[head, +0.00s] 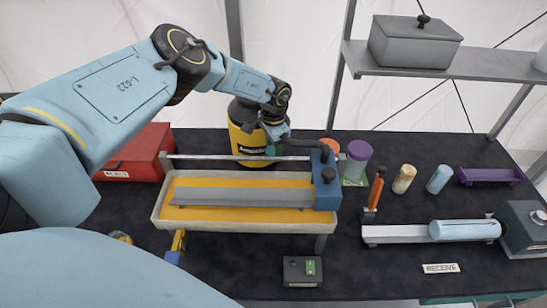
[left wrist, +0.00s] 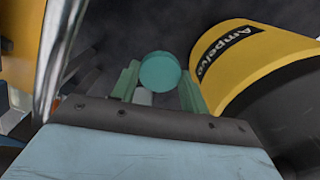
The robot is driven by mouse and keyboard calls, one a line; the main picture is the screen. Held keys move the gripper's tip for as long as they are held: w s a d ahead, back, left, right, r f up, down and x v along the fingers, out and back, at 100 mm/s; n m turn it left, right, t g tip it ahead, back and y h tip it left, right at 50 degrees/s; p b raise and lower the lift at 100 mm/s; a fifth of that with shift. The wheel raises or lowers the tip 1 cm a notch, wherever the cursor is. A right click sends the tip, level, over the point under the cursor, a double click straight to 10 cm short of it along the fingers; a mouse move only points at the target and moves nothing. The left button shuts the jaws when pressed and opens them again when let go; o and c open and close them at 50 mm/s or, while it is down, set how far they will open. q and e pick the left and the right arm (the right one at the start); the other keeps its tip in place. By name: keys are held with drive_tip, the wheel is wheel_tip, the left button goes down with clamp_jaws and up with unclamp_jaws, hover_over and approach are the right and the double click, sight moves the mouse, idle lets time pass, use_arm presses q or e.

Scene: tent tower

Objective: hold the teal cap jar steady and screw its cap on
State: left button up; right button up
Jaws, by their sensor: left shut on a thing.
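The round teal cap (left wrist: 160,70) of the jar shows from above in the left wrist view, between the two green fingers of my left gripper (left wrist: 160,86). My left gripper is shut on the teal cap jar. The jar's body is mostly hidden below the cap and behind the gripper. In the head view my left gripper (head: 275,148) points down between the yellow and black canister and the trough, and the jar cannot be made out there. I cannot tell how the cap sits on the jar. My right gripper is not in view.
The yellow canister (head: 246,145) stands close by the left gripper. A trough with a metal rail (head: 163,215) stands in front. A purple-capped jar (head: 357,160) and an orange-capped one (head: 330,145) stand right of it. A red box (head: 140,150) is at left.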

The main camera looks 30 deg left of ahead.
use_arm(q)
wheel_tip(320, 180, up, 13)
drive_tip(key=b, duration=0.1)
drive_tip(key=shift+f, duration=0.2)
